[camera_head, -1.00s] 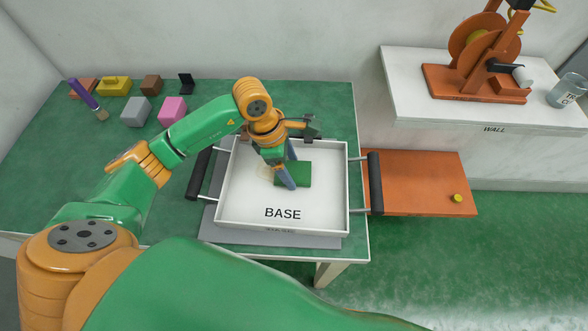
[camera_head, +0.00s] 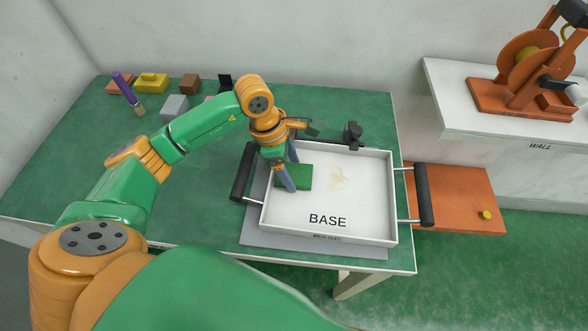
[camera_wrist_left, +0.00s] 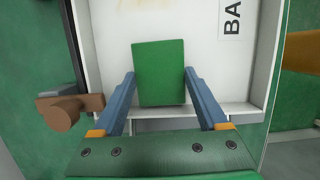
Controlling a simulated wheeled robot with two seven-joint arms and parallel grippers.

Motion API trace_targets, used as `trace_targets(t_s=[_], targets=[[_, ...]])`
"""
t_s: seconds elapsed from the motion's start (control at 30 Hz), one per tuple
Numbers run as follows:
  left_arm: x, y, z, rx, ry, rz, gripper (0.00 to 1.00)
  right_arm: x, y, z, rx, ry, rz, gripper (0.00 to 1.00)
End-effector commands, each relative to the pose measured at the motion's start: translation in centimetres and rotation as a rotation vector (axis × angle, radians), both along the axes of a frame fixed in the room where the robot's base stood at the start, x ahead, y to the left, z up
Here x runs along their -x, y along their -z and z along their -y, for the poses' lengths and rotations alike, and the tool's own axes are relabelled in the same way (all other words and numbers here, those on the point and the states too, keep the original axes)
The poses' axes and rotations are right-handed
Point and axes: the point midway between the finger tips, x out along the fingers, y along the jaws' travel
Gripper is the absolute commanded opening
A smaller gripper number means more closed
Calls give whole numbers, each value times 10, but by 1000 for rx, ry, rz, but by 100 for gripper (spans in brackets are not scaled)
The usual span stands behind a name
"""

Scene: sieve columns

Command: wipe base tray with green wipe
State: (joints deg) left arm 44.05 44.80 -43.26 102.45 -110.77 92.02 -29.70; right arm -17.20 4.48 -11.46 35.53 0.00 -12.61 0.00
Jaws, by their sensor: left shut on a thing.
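The base tray (camera_head: 365,215) is a white, shallow, rectangular tray marked BASE, with a black handle on each side. The green wipe (camera_head: 304,178) is a flat green block at the left part of the tray floor. My left gripper (camera_head: 291,180) is shut on the green wipe, with its blue-grey fingers pointing down into the tray. In the left wrist view the wipe (camera_wrist_left: 158,75) sits between the two fingers over the white tray floor. A pale yellowish smear (camera_head: 339,178) shows on the tray floor to the right of the wipe. My right gripper is out of view.
The tray stands on a grey plate (camera_head: 262,236) on the green table (camera_head: 60,180). Small blocks, including a grey one (camera_head: 174,107), and a purple-handled brush (camera_head: 123,87) lie at the back left. An orange board (camera_head: 465,195) with a yellow knob is right of the tray.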

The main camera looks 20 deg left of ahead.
Motion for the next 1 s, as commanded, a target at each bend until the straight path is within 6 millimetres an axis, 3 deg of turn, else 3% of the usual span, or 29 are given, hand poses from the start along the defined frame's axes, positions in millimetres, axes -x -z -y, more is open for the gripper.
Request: trace_targets(t_s=[0.1, 0.27, 0.8, 1.0], targets=[[0, 1, -3, -1, -2, 0, 24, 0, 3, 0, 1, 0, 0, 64], [-1, -27, -6, -1, -2, 4, 24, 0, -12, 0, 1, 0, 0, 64], [-2, -74, -16, -1, -12, 2, 24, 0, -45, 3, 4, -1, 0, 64], [-2, -82, -19, -1, -14, 2, 24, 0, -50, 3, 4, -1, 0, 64]])
